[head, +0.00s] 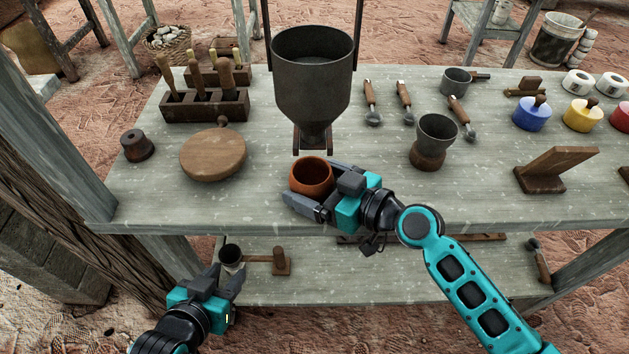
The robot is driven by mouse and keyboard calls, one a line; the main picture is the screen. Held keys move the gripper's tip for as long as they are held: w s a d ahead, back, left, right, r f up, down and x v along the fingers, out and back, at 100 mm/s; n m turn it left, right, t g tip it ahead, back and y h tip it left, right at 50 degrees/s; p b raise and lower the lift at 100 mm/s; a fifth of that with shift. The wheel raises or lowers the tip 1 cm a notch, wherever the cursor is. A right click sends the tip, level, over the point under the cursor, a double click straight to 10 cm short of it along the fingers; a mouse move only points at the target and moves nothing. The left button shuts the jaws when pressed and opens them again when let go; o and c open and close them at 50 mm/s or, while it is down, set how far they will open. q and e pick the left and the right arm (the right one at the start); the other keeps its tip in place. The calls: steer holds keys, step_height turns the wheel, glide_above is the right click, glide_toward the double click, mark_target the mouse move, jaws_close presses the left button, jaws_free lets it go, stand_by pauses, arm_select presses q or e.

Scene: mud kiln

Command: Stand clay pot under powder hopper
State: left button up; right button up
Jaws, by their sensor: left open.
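The clay pot (311,184) is a small orange-brown bowl, upright, at the front middle of the table. The powder hopper (312,85) is a dark metal funnel held in a frame, with its narrow outlet behind and above the pot. My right gripper (306,181) reaches in from the right with one finger on each side of the pot, and looks shut on it. Whether the pot touches the tabletop is hard to tell. My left gripper (228,281) is open and empty, low in front of the table near the lower shelf.
A round wooden board (213,154) and a tool block (205,105) stand left of the hopper. A grey cup on a wooden base (434,141) and a wooden stand (556,169) are to the right. The lower shelf (330,285) holds a dark cup (231,258).

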steer(key=shift+o, duration=0.8)
steer(key=shift+r, duration=0.1)
steer(key=shift+r, duration=0.15)
steer(key=v, duration=0.5)
steer(key=b+v, duration=0.1)
steer(key=v, duration=0.4)
steer(key=shift+s+d, duration=0.1)
steer(key=shift+d, duration=0.05)
steer(key=shift+v, duration=0.8)
